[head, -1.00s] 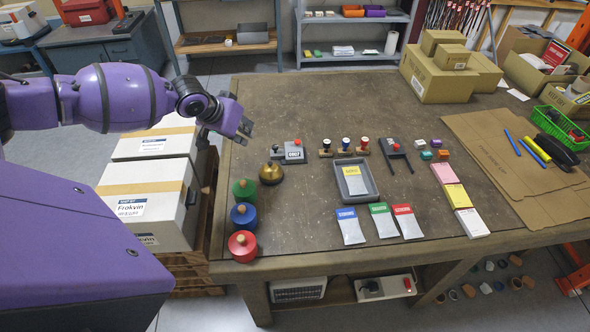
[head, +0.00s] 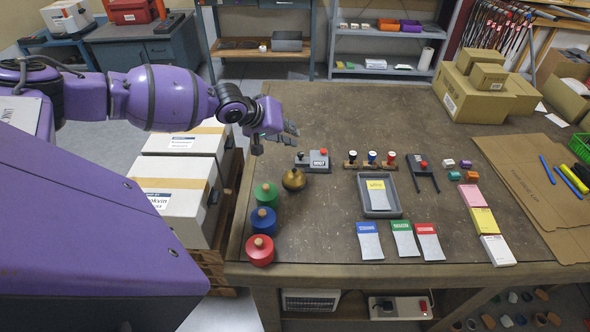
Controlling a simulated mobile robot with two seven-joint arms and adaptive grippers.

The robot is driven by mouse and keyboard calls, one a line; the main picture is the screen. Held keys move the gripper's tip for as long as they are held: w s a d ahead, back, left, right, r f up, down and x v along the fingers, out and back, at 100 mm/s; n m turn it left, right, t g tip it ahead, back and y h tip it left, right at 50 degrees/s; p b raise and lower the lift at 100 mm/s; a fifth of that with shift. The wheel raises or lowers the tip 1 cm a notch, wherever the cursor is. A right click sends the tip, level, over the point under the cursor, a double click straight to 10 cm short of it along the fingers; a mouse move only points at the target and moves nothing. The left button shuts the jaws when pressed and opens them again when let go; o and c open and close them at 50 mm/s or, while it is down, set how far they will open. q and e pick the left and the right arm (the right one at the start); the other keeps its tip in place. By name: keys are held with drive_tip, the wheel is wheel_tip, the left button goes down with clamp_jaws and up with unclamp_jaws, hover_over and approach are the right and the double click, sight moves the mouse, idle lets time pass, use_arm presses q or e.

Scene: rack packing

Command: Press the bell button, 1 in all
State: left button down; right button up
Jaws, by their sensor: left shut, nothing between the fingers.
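The bell (head: 294,179) is a brass dome with a small button on top. It stands on the left part of the table, behind the green pot. My left gripper (head: 258,150) is shut and empty. It hangs in the air up and to the left of the bell in the picture, with its fingers apart from it. My right gripper is not in view.
Green (head: 266,194), blue (head: 263,220) and red (head: 259,250) round pots line the left edge. A grey device with a red button (head: 316,161) is behind the bell. Stamps (head: 371,160), a grey tray (head: 366,202) and coloured pads (head: 405,240) lie to the right.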

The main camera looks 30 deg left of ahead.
use_arm(q)
drive_tip(key=b, duration=0.2)
hover_over(294, 171)
drive_tip(key=w+a, duration=0.1)
drive_tip(key=a, duration=0.1)
drive_tip(key=f, duration=0.5)
drive_tip(key=shift+w+f, duration=0.2)
drive_tip(key=shift+f, duration=0.55)
drive_tip(key=shift+w+f, duration=0.1)
drive_tip(key=shift+f, duration=0.6)
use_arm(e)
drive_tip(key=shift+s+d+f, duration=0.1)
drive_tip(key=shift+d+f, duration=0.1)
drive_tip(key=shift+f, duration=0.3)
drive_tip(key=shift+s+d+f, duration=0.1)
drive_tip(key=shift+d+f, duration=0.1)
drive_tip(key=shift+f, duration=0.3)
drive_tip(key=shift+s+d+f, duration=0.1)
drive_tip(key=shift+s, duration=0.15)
use_arm(q)
drive_tip(key=shift+f, duration=0.4)
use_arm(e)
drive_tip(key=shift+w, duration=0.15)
